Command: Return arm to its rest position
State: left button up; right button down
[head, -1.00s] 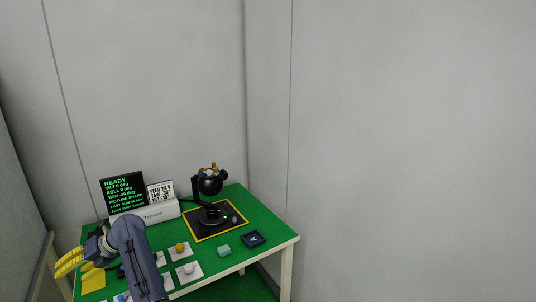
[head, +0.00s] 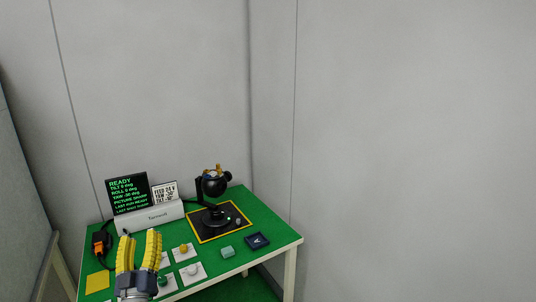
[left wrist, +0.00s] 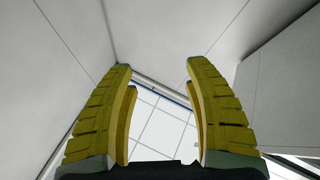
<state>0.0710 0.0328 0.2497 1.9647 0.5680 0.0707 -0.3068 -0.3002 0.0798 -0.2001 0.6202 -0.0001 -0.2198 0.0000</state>
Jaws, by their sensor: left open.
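My left gripper (head: 139,252) has yellow ribbed fingers and shows at the bottom left of the head view, in front of the green table's near left part. Its fingers point up and stand apart, with nothing between them. The left wrist view also shows both yellow fingers (left wrist: 160,90) spread and empty, facing bare walls and a bright panelled surface. The rest of my left arm is mostly below the frame. My right gripper is not in view.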

pick_arm(q)
jog(key=s+d+f+m+g+h, duration=0.35)
jog(key=s+d+f+m, duration=0.25)
jog(key=f, duration=0.4)
jog(key=s+d+f+m+g+h, duration=0.3)
jog(key=s+d+f+m+g, duration=0.25)
jog(key=f, duration=0.55)
jog(key=s+a+f+m+g+y, duration=0.1)
jog(key=s+f+g+y, duration=0.1)
jog(key=s, duration=0.5)
jog(key=s+a+f+m+g+y, duration=0.1)
jog(key=s+f+g, duration=0.2)
jog(key=s, duration=0.4)
jog(key=s+a+f+g+y, duration=0.2)
jog(key=s, duration=0.4)
jog(key=s+d+f+g+h, duration=0.1)
jog(key=d+f, duration=0.1)
jog(key=f, duration=0.8)
jog(key=s+d+f+g+h, duration=0.1)
jog(key=d+f, duration=0.1)
jog(key=f, duration=0.8)
jog(key=s+d+f+h, duration=0.1)
jog(key=d+f+h, duration=0.1)
jog(key=f, duration=0.8)
jog(key=s+f+n+g+h, duration=0.1)
jog(key=s+f+n+g, duration=0.2)
jog(key=s+f, duration=1.8)
jog(key=shift+s+f+g, duration=0.3)
jog(key=shift+s, duration=0.15)
